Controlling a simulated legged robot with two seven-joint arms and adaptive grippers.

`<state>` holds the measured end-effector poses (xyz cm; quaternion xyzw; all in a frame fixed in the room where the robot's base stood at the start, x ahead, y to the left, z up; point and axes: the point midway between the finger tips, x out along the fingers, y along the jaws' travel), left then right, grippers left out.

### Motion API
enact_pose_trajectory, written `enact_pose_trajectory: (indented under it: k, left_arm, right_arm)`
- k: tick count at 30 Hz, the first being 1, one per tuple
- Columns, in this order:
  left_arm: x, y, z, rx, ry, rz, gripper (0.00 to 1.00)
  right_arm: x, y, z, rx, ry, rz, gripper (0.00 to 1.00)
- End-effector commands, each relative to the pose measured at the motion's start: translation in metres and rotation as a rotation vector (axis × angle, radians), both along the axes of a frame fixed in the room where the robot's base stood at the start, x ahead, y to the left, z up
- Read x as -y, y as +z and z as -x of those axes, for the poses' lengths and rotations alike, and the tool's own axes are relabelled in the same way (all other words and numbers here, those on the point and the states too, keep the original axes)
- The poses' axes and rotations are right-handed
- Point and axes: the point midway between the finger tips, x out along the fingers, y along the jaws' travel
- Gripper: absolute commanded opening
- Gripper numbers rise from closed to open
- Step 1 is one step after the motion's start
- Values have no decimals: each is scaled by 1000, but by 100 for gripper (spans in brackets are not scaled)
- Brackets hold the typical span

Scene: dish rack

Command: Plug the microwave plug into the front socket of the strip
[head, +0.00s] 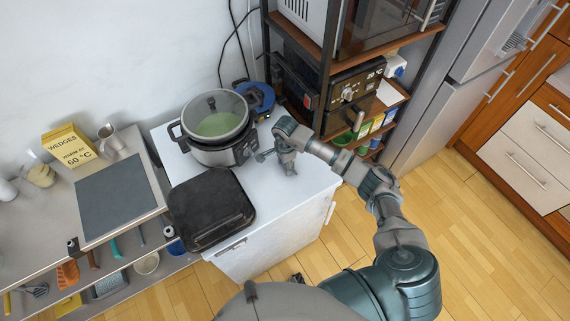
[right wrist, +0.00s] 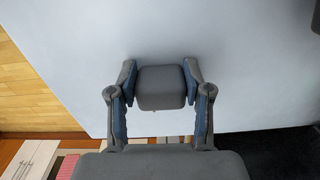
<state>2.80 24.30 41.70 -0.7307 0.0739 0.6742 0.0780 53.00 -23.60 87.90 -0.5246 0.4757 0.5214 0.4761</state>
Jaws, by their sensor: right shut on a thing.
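My right gripper (head: 287,165) is over the white counter (head: 305,188), right of the cooker. In the right wrist view its two fingers (right wrist: 160,85) are shut on a grey rounded block (right wrist: 160,92), which looks like the plug. Its prongs and cord cannot be made out. The white counter top fills much of that view behind it. A microwave-like appliance (head: 385,25) with a dark glass front stands high on the shelf rack. I cannot make out the strip or its front socket. My left gripper is not in view.
A glass-lidded cooker (head: 215,130) and a black closed grill (head: 210,208) stand on the counter's left part. A blue round thing (head: 257,97) lies behind the cooker. The dark shelf rack (head: 325,70) rises behind my right arm. Black cords (head: 238,40) hang along the wall.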

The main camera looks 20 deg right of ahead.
Motion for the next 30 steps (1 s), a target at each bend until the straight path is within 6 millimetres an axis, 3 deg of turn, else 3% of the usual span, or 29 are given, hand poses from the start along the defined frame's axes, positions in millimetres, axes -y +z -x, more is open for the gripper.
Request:
enact_pose_trajectory:
  k: [21, 22, 24, 25, 30]
  left_arm:
    - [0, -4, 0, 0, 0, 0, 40]
    - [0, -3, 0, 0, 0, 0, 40]
    - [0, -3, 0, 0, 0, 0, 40]
    - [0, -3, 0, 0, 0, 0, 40]
    - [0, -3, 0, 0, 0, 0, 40]
  right_arm:
    - [0, -4, 0, 1, 1, 0, 0]
    - [0, -3, 0, 1, 1, 0, 54]
    - [0, -3, 0, 1, 1, 0, 72]
    - [0, -3, 0, 1, 1, 0, 79]
    - [0, -3, 0, 1, 1, 0, 79]
